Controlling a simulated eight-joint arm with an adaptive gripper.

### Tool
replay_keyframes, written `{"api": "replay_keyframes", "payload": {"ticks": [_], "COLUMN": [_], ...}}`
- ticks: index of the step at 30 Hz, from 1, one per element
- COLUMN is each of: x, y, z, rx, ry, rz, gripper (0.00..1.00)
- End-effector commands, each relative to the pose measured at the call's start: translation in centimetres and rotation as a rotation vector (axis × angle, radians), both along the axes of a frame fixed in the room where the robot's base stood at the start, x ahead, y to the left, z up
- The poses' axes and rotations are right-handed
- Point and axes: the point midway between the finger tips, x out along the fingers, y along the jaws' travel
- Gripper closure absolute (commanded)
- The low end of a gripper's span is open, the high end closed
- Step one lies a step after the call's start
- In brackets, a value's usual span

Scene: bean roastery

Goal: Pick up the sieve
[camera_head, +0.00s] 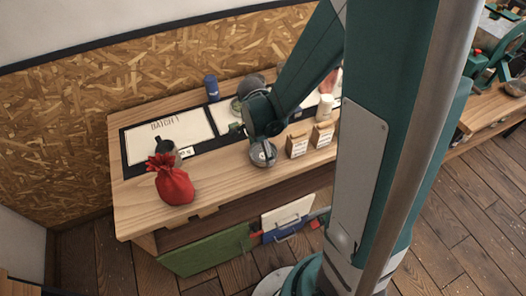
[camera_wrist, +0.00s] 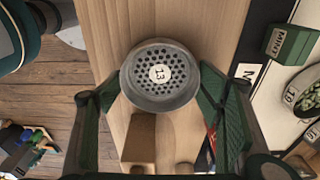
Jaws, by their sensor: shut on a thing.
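The sieve (camera_wrist: 160,100) is a round grey metal cup with a perforated face and a round white tag reading 13. In the wrist view it sits between the two dark green fingers of my gripper (camera_wrist: 157,84), which is shut on it. In the head view the sieve (camera_head: 263,153) shows just below my gripper (camera_head: 262,136), over the front part of the wooden bench. I cannot tell whether it touches the bench top. My arm hides part of the bench behind it.
Two brown paper bags (camera_head: 297,144) (camera_head: 323,134) stand close to the right of the sieve. A red sack (camera_head: 174,184) stands at the left. A blue can (camera_head: 211,88) and white jar (camera_head: 325,107) stand farther back. The bench between sack and sieve is clear.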

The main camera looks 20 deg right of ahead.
Motion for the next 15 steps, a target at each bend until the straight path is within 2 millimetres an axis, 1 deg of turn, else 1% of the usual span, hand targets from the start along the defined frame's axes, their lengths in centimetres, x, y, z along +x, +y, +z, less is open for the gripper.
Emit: {"api": "replay_keyframes", "payload": {"ticks": [8,15], "x": [0.0,-0.1], "y": [0.0,0.0], "z": [2.0,4.7], "rx": [0.0,0.0], "ry": [0.0,0.0], "rz": [0.0,0.0], "gripper": [0.47,0.47]}}
